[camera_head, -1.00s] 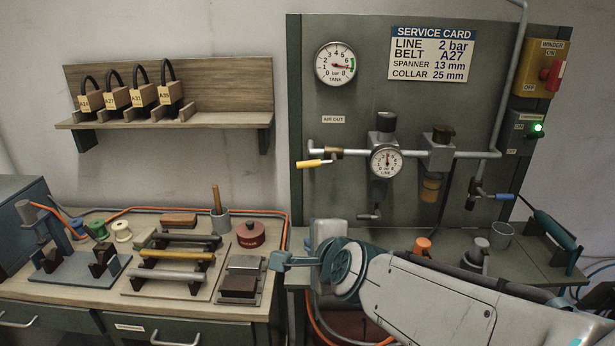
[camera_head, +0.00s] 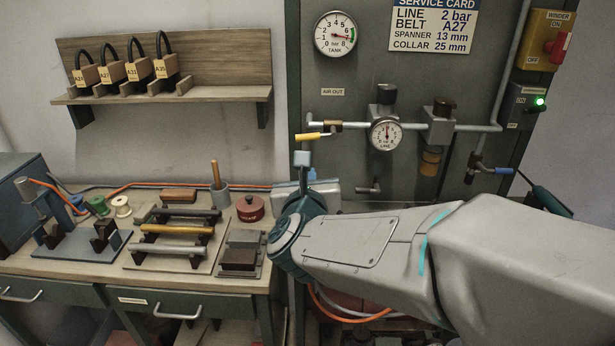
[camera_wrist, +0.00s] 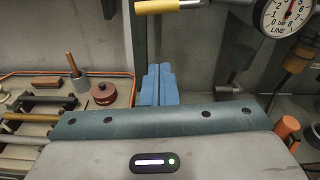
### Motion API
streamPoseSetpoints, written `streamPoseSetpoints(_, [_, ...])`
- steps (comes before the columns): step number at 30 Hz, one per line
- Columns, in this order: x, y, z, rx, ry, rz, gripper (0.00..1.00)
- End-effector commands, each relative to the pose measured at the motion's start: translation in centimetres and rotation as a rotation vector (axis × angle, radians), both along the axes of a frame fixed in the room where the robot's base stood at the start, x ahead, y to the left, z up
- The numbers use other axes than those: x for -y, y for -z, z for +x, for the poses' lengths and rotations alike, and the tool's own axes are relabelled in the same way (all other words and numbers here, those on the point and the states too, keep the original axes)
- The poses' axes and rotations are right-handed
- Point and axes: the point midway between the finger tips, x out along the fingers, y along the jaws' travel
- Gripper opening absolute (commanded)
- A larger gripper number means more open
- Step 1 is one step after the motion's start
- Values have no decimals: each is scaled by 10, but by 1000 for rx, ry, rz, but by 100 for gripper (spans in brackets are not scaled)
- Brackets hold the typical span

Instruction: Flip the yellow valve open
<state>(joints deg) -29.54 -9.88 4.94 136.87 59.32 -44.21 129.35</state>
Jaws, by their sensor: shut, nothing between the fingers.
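The yellow valve handle (camera_head: 309,137) points left from its brown valve body (camera_head: 332,126) on the pipe, under the AIR OUT label. It lies nearly level, roughly along the pipe. It also shows at the top of the wrist view (camera_wrist: 157,6). I see no contact.
The line gauge (camera_head: 386,134) and regulator sit on the pipe to the right. A blue-handled valve (camera_head: 492,170) is farther right. The left bench holds a red tin (camera_head: 250,207), a grey cup (camera_head: 219,194) and racked rods.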

Motion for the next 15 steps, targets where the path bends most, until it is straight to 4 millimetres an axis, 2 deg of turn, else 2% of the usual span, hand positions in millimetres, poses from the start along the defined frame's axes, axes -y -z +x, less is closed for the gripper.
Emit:
streamPoseSetpoints(11, [4,8,63,-3,2,-3,0])
streamPoseSetpoints(12, [2,-6,58,2,-1,0,0])
streamPoseSetpoints(15, [0,-17,55,1,-1,0,0])
